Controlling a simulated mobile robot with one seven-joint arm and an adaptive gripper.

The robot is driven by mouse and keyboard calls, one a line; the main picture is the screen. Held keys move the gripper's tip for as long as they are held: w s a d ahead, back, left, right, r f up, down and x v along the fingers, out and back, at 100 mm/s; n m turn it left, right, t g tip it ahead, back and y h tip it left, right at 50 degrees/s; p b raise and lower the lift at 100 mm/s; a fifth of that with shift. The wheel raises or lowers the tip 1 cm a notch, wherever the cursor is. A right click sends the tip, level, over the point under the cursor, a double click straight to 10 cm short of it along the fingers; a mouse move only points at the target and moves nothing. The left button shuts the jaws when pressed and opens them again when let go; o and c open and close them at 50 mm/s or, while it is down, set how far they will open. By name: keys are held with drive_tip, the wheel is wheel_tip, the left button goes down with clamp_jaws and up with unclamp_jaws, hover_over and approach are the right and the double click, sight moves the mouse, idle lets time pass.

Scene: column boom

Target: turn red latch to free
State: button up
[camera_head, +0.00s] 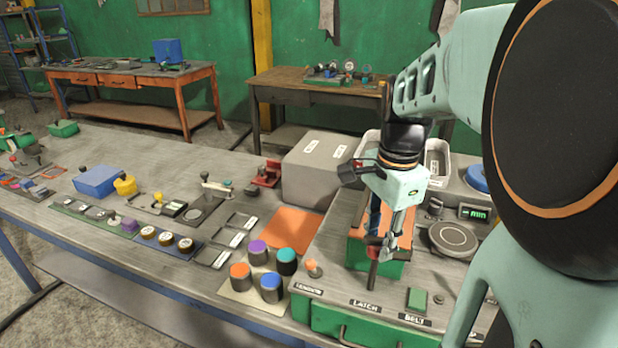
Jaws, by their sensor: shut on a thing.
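The red latch (373,253) shows as a small red piece at the front of a green block with an orange top (358,222), above the plate lettered LATCH (366,304). A dark bar (372,277) hangs down below the red piece. My gripper (387,248) comes down from above and is shut on the red latch. The fingers hide part of the latch, and I cannot tell from this view which way it is turned.
A grey box (314,168) stands left of my arm. Several colour-capped cylinders (271,285) stand front left. A round grey disc (452,238) and a green button (417,298) lie to the right. An orange mat (292,230) is bare.

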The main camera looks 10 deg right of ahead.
drive_tip(key=shift+m, duration=1.1)
drive_tip(key=o, duration=1.2)
drive_tip(key=shift+c, duration=0.2)
wheel_tip(320, 180, up, 10)
drive_tip(key=shift+r, duration=0.1)
